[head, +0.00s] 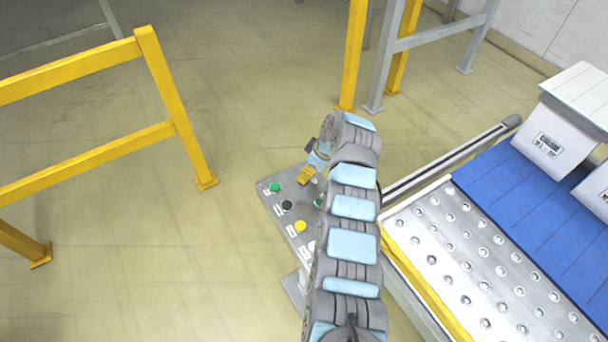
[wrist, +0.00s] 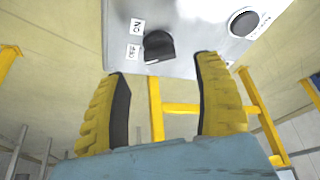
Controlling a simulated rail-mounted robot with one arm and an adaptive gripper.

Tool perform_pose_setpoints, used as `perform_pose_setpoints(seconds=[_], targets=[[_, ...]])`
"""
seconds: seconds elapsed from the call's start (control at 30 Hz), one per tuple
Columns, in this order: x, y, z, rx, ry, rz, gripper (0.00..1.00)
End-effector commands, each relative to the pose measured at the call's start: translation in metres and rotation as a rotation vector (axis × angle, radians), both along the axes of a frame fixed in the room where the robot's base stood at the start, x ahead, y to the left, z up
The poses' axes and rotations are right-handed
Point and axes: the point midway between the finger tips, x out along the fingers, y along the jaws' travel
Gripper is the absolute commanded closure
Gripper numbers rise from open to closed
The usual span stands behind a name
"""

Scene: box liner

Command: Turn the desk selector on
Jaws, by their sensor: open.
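The desk selector (wrist: 158,46) is a black knob on a pale grey panel, seen in the wrist view. An ON label (wrist: 137,26) and an OFF label (wrist: 133,53), both upside down, sit to its left. A pale mark shows on the knob's lower edge, on the OFF label's side. My gripper (wrist: 160,70) is open and empty. Its yellow fingers appear on either side below the knob, not visibly touching it. In the head view my gripper (head: 308,173) is over the far end of the control desk (head: 268,186), and the selector cannot be made out.
The desk also carries a green button (head: 275,188), a black button (head: 287,205) and a yellow button (head: 300,226). A ball-transfer table (head: 425,255) and blue conveyor (head: 540,190) with white boxes (head: 552,139) stand right. Yellow railings (head: 170,110) stand left, with open floor between.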

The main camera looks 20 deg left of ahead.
Motion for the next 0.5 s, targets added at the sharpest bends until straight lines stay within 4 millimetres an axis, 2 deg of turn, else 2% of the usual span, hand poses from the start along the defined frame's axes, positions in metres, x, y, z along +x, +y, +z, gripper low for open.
perform_pose_setpoints(seconds=[0.3,0.5], targets=[[-0.001,0.010,-0.028,-0.003,0.006,0.000,0.33],[0.000,0.015,-0.037,-0.001,0.002,0.001,0.33]])
